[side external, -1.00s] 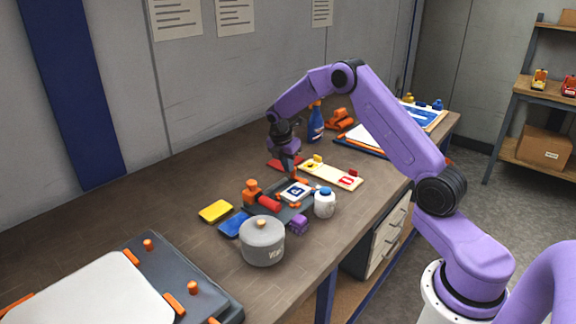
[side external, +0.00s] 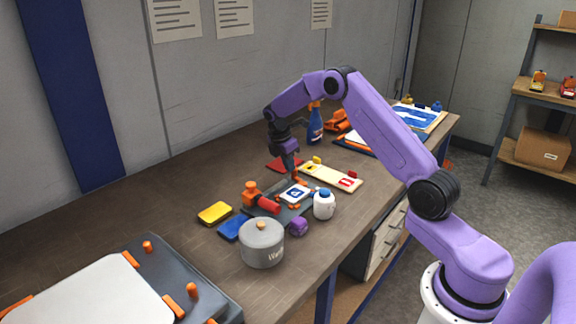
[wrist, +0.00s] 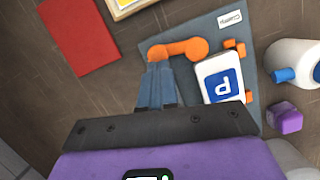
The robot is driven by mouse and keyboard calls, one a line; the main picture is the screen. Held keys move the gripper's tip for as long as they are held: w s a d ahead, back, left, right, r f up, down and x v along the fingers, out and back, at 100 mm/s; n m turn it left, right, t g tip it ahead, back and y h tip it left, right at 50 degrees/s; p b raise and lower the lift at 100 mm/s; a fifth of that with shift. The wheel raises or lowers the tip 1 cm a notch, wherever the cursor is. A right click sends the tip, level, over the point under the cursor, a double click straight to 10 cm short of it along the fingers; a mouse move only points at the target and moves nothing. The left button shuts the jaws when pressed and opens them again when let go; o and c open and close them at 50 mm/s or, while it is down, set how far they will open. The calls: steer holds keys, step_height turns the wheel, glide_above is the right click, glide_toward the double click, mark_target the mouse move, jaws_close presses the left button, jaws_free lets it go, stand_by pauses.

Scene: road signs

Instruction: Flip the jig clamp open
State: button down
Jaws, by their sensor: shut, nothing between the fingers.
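The jig is a dark grey plate (wrist: 212,42) on the bench, and it also shows in the side view (side external: 263,212). A white card with a blue P sign (wrist: 222,80) sits on it, between small orange blocks. The orange clamp (wrist: 182,47) has a rounded end near the card and an arm reaching left. My gripper (wrist: 158,66) is shut and empty, its fingertips at the outer end of the clamp arm, overlapping it in the wrist view. Whether they touch it I cannot tell. In the side view my gripper (side external: 294,175) points down at the plate's far edge.
A white bottle (side external: 324,204), a purple block (side external: 298,227) and a grey pot (side external: 262,243) stand close by. An orange piece (side external: 251,193) and a red cylinder (side external: 268,205) are at the jig's left. A red sheet (wrist: 78,45) lies flat.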

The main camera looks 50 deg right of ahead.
steer(key=d+m, duration=0.1)
steer(key=m, duration=0.1)
steer(key=d+m+g, duration=0.1)
steer(key=m, duration=0.1)
steer(key=shift+f+y, duration=0.1)
steer(key=shift+y, duration=0.2)
steer(key=shift+s+d+m+g+y, duration=0.1)
steer(key=shift+d+m+g+y, duration=0.2)
steer(key=shift+m, duration=0.55)
steer(key=shift+s+d+m+g, duration=0.1)
steer(key=shift+d+m, duration=0.3)
steer(key=shift+m, duration=0.45)
steer(key=shift+d+m, duration=0.15)
steer(key=shift+m, duration=0.15)
steer(key=shift+s+d, duration=0.25)
steer(key=shift+d, duration=0.1)
steer(key=v, duration=1.2)
steer(key=shift+w, duration=0.15)
steer(key=shift+a, duration=0.1)
stand_by(0.4)
